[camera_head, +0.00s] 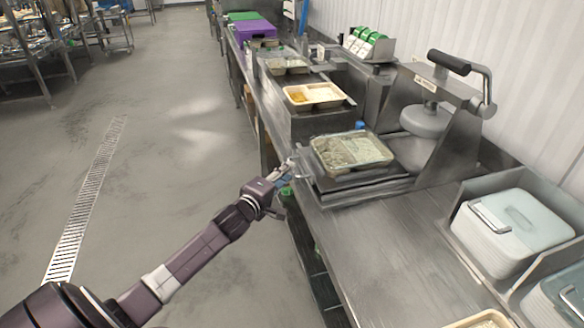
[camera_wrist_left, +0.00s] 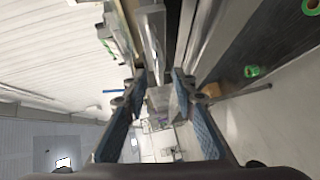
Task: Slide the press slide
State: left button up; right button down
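The press slide (camera_head: 372,182) is a flat metal carriage pulled out in front of the press. A beige tray (camera_head: 318,166) filled with rice sits on it. The press (camera_head: 466,140) has a round head (camera_head: 425,122) and a black-gripped lever (camera_head: 449,62); the tray is left of the head, not under it. My left gripper (camera_head: 288,168) is at the slide's left front edge, by its handle (camera_head: 303,170). In the left wrist view my left gripper (camera_wrist_left: 160,84) has its blue-padded fingers apart, with metal beyond the gap; contact with the handle cannot be told. My right gripper is out of view.
A second tray with food (camera_head: 330,92) stands on a raised metal surface behind the slide. The near counter (camera_head: 385,255) is mostly bare. Open floor (camera_head: 170,130) lies left of the counter.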

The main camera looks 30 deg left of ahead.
pick_arm(q)
jog(key=shift+w+a+f, duration=0.1)
jog(key=shift+w+f, duration=0.05)
jog(key=shift+w, duration=0.85)
jog(key=shift+w+a+f, duration=0.1)
jog(key=shift+w, duration=0.9)
grip_shut()
jog(key=shift+d, duration=0.1)
